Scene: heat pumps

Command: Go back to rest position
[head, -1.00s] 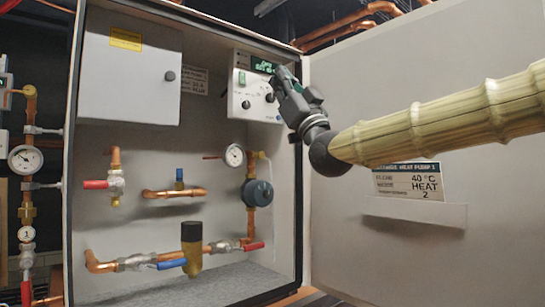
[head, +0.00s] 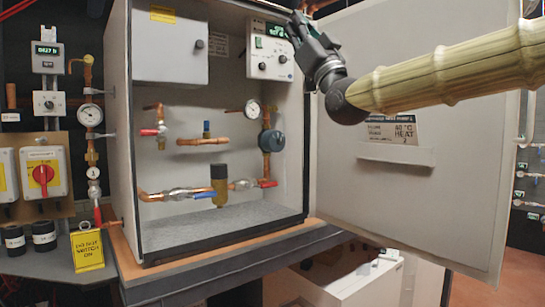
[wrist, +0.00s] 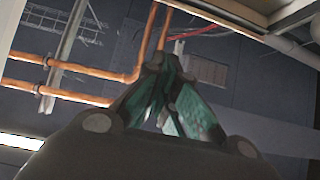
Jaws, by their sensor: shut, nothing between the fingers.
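My gripper (head: 296,22) is at the end of my raised arm, in front of the upper right of the open heat pump cabinet (head: 310,160). In the wrist view my gripper (wrist: 168,62) points up toward the ceiling pipes, its fingers brought together at the tips with nothing between them. The white control panel (head: 269,50) with a green display, a green switch and black knobs is just left of the gripper. The gripper appears apart from it.
The open cabinet door (head: 440,190) spans the right, behind my arm. Copper pipes with a blue-handled valve (head: 205,194) and gauge (head: 253,107) fill the cabinet. A yellow sign (head: 87,250) and red rotary switch (head: 42,175) are left. Orange pipes (wrist: 75,68) run overhead.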

